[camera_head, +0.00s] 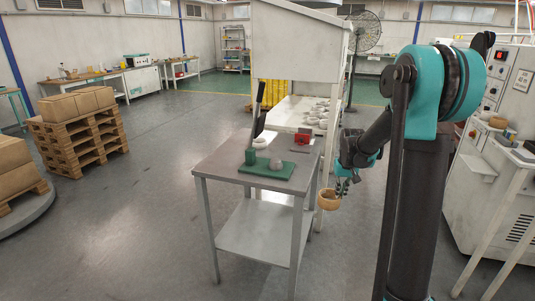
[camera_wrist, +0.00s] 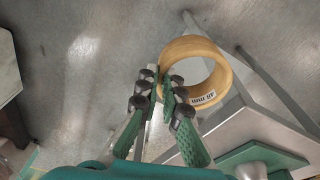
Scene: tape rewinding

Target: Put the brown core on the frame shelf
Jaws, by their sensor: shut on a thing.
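My gripper (camera_wrist: 160,88) is shut on the near wall of the ring, one finger on each side. In the head view my gripper (camera_head: 343,186) holds the core in the air, just right of the grey table (camera_head: 222,167). A bare lower shelf (camera_head: 262,232) spans the table's legs. I cannot tell whether this is the frame shelf.
On the table are a green mat (camera_head: 267,172) with a green cylinder (camera_head: 250,157) and a grey knob-like piece (camera_head: 276,164), and a red item (camera_head: 302,138). A white bench (camera_head: 290,111) stands behind. A white machine (camera_head: 490,165) stands right; open floor lies left.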

